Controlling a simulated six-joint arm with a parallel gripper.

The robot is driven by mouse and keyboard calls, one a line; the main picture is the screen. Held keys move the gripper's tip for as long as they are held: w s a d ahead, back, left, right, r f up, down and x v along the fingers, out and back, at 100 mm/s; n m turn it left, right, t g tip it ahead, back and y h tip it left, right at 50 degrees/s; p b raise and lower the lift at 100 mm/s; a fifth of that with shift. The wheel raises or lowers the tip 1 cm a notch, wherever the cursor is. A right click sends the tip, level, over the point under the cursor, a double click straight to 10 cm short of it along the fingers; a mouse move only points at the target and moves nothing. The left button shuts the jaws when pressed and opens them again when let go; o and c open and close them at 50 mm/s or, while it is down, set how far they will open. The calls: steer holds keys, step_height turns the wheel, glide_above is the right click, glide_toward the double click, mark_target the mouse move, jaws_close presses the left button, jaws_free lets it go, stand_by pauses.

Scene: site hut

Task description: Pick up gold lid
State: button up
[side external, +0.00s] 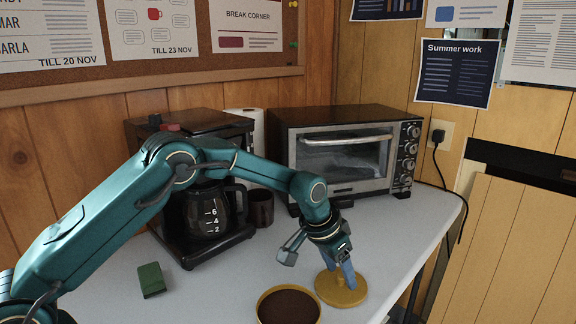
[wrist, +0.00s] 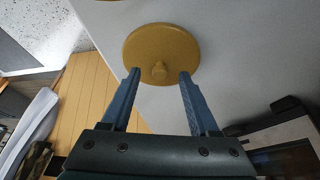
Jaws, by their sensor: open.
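The gold lid (side external: 341,290) lies flat on the light table, near the front right in the side view. It is a round disc with a small knob in its middle. The lid also shows in the wrist view (wrist: 163,43), with its knob (wrist: 160,70) between the fingers. My gripper (wrist: 158,74) is open, its two blue fingers pointing at the lid on either side of the knob. In the side view my gripper (side external: 344,280) is low over the lid, and its fingers hide part of the knob. I cannot tell whether the fingertips touch the lid.
A round gold-rimmed container (side external: 262,312) with dark brown contents stands left of the lid. A green block (side external: 151,280) lies further left. A coffee maker (side external: 200,245), a dark mug (side external: 261,208) and a toaster oven (side external: 345,160) stand behind. The table's right edge is close to the lid.

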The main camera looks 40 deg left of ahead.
steer(key=shift+w+f, duration=0.2)
steer(key=shift+f, duration=0.35)
jaws_close()
